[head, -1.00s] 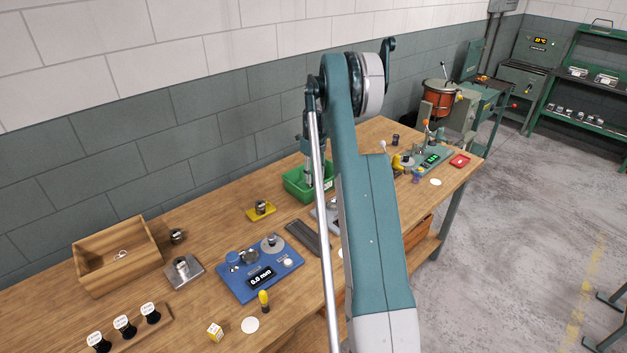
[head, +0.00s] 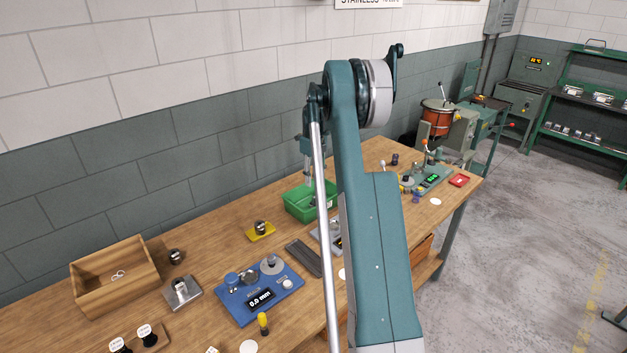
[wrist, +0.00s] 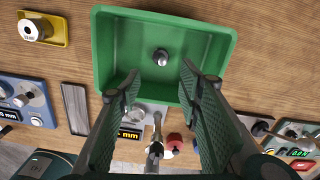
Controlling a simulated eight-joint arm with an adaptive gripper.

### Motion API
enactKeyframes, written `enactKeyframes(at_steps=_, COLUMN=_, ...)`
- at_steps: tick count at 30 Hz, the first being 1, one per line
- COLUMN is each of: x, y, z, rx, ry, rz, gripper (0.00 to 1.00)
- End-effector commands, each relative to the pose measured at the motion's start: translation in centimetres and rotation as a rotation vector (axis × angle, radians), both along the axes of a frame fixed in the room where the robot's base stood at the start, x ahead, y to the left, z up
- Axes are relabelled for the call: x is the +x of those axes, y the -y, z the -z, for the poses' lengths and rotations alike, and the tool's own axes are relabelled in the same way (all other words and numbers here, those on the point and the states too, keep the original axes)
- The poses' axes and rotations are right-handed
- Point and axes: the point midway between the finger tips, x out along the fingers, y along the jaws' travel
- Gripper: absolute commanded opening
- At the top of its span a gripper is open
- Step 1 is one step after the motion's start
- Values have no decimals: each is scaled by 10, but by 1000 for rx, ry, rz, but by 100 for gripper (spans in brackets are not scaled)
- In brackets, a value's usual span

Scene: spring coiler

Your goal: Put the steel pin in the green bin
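The green bin (head: 297,207) stands on the bench by the wall in the head view, partly behind my arm. In the wrist view the green bin (wrist: 112,50) lies below my gripper. A small, shiny, round-ended steel piece, seemingly the steel pin (wrist: 160,57), is inside it on the floor, apart from the walls. It appears nearly end-on, so I cannot tell whether it stands or lies. My gripper (wrist: 160,80) is open above the bin, its two green ribbed fingers wide apart with nothing between them. The pin is hidden in the head view.
A yellow tray (head: 262,236) with a metal part sits left of the bin. A blue gauge unit (head: 235,308), a dark grey plate (head: 303,257) and a wooden box (head: 90,290) are farther left. Bare bench surrounds the bin's left side.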

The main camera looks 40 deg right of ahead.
Motion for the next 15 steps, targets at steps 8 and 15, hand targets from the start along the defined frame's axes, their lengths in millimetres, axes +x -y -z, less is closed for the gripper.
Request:
enactKeyframes(at_steps=8, x=0, y=0, z=0, rx=0, ry=0, rz=0, gripper=35)
enactKeyframes(at_steps=15, x=0, y=-3, z=-3, rx=-2, ry=2, rz=-11, gripper=35)
